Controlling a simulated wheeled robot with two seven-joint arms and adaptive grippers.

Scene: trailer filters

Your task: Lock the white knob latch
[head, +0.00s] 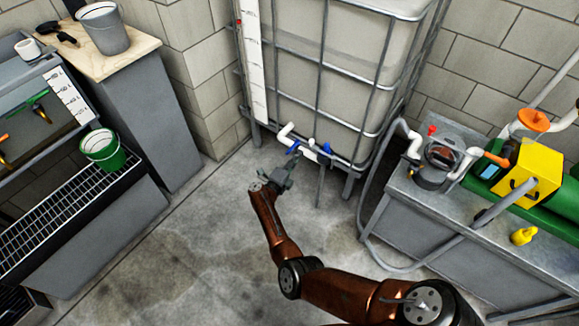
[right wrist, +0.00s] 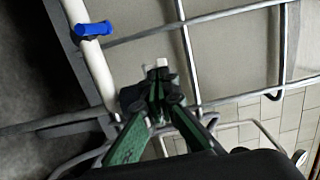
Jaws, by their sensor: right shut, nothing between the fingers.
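My right gripper (head: 284,178) is in front of the lower front of the caged white tank (head: 345,75). Its green fingers meet in the right wrist view (right wrist: 156,98), and they are shut with nothing between them. A small white piece (right wrist: 162,62), perhaps the knob latch, shows just beyond the fingertips; I cannot tell whether they touch it. In the head view a small white part (head: 311,143) sits between two blue handles at the tank's base. A white pipe (head: 287,133) runs there, and one blue handle (right wrist: 93,29) on a white pipe shows in the right wrist view. My left gripper is not in view.
A grey bench (head: 405,215) with a pump (head: 440,160) and a yellow-and-green machine (head: 530,172) stands at the right. A hose (head: 366,205) hangs beside it. The concrete floor (head: 190,245) between is clear.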

